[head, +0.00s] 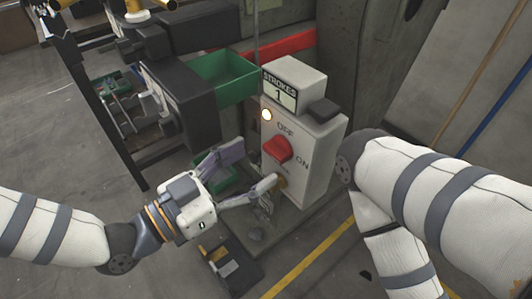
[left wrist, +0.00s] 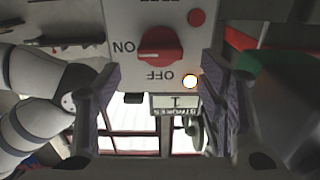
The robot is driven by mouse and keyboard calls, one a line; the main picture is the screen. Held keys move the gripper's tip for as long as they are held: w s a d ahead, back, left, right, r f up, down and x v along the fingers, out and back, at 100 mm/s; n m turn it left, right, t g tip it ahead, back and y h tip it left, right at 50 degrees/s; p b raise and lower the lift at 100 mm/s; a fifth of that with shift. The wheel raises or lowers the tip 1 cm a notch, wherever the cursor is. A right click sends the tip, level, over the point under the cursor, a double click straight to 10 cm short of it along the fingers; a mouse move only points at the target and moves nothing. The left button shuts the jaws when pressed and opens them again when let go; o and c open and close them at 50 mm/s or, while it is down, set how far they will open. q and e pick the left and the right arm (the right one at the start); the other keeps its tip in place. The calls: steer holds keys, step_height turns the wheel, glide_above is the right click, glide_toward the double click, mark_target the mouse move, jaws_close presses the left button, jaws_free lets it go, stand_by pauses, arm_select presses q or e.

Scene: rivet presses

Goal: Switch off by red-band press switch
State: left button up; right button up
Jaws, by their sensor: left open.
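The pale grey switch box (head: 310,150) stands right of centre in the head view. Its red rotary switch (head: 277,150) has OFF above it and ON to its lower right; it also shows in the left wrist view (left wrist: 160,44), upside down. There its handle lies sideways toward ON. The lamp (head: 266,115) is lit; it also glows in the left wrist view (left wrist: 190,81). My left gripper (head: 243,174) is open and empty in front of the box, its fingers spread to either side of the switch's line, apparently not touching it. My right gripper is out of view.
A counter (head: 280,97) reading STROKES 1 sits atop the box. A red strip (head: 285,44) runs behind, by a green bin (head: 222,77). A dark machine (head: 180,100) stands left. A red button (left wrist: 196,17) is near the switch. My right arm is close right of the box.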

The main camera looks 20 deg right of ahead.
mark_target(269, 154)
arm_select(q)
steer(key=x, duration=0.4)
steer(key=shift+w+d, duration=0.1)
steer(key=shift+d, duration=0.2)
steer(key=c, duration=1.2)
steer(key=shift+o, duration=0.2)
